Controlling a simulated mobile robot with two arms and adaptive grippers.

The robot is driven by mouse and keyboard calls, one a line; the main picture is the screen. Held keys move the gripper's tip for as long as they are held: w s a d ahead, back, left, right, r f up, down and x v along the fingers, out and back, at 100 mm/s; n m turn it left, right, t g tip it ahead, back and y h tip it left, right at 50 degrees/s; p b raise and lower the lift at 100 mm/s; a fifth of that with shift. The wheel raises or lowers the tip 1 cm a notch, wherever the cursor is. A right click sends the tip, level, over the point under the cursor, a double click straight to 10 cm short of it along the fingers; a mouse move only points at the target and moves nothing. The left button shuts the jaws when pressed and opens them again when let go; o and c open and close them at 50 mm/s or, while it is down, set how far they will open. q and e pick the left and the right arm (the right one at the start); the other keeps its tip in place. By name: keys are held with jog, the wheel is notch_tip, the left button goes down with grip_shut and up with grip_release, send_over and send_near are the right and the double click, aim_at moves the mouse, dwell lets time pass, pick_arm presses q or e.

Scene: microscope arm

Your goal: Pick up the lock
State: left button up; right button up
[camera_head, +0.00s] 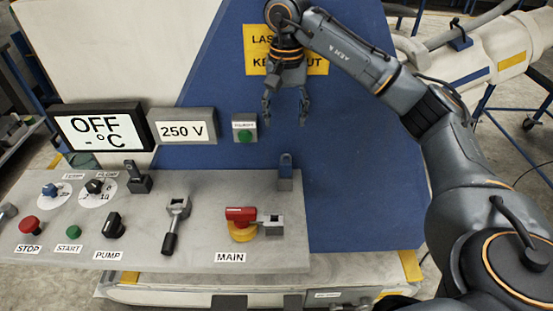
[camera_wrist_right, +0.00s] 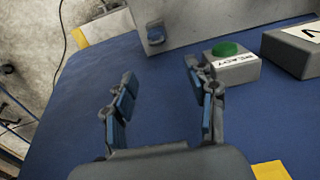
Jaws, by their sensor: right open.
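A small upright blue piece with a dark grey part, which looks like the lock (camera_head: 285,166), sits at the back right edge of the grey control panel (camera_head: 330,262). In the right wrist view the lock (camera_wrist_right: 156,34) is beyond my fingertips, on the panel's side. My right gripper (camera_head: 287,112) is open and empty, above and behind the lock, in front of the blue board. Its two spread fingers also show in the right wrist view (camera_wrist_right: 160,78), with a clear gap between them. My left gripper is not in view.
The green-button READY box (camera_head: 244,129) stands close left of my right gripper. The 250 V display (camera_head: 184,129) is farther left. The red MAIN switch (camera_head: 241,215) and a grey bracket (camera_head: 270,226) are in front of the lock. The blue board (camera_head: 360,200) right of it is clear.

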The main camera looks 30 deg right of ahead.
aim_at(286, 154)
jog(key=f, duration=0.4)
jog(key=s+f, duration=0.1)
jog(key=f, duration=0.1)
jog(key=shift+f, duration=0.75)
notch_tip(286, 154, down, 2)
jog(key=shift+s+a+f+p, duration=0.1)
jog(key=shift+f+p, duration=0.05)
jog(key=shift+p, duration=0.65)
notch_tip(286, 154, down, 2)
jog(key=shift+f+p, duration=0.1)
jog(key=shift+p, duration=0.25)
jog(key=shift+f, duration=0.4)
jog(key=shift+c, duration=0.2)
grip_shut()
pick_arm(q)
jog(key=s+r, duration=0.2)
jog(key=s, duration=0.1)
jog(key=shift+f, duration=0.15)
pick_arm(e)
jog(key=shift+r, duration=0.1)
